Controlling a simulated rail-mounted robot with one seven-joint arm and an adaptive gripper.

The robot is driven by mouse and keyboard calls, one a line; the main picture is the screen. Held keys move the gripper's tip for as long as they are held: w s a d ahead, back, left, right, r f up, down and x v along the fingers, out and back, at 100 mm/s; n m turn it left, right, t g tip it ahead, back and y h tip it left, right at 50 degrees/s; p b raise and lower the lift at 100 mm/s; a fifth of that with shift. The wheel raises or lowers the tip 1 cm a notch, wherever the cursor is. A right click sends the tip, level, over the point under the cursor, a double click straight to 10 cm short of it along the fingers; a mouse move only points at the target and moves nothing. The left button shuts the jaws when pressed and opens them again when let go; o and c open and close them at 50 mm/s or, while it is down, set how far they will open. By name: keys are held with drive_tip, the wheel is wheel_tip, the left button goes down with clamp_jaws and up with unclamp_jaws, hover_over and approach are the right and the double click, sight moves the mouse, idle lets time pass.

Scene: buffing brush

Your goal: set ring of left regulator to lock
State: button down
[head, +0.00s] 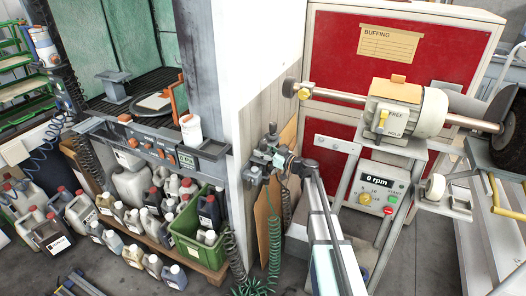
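A cluster of small dark grey air fittings (270,158) sits at the end of the white wall, near the middle of the head view. It looks like the regulators, with coiled hoses hanging below. The left regulator (256,172) seems to be the left part of this cluster. Its ring is too small to make out, so I cannot tell whether it is at lock. I cannot make out my gripper in this view, and nothing is seen holding the regulator.
A long pale bar (325,245) runs from beside the fittings to the bottom edge. A buffing machine (408,108) with a control panel (380,190) stands at right. A coiled green hose (274,235) hangs below the fittings. Several bottles and a green crate (200,245) stand at left.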

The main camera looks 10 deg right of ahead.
drive_tip(key=shift+f+b, duration=1)
drive_tip(key=shift+b, duration=1.7)
drive_tip(key=shift+r, duration=0.1)
drive_tip(key=shift+a, duration=0.1)
drive_tip(key=shift+c, duration=1.9)
unclamp_jaws()
drive_tip(key=shift+s+d, duration=0.25)
drive_tip(key=shift+d, duration=0.05)
drive_tip(key=v, duration=1.1)
drive_tip(key=shift+s, duration=0.15)
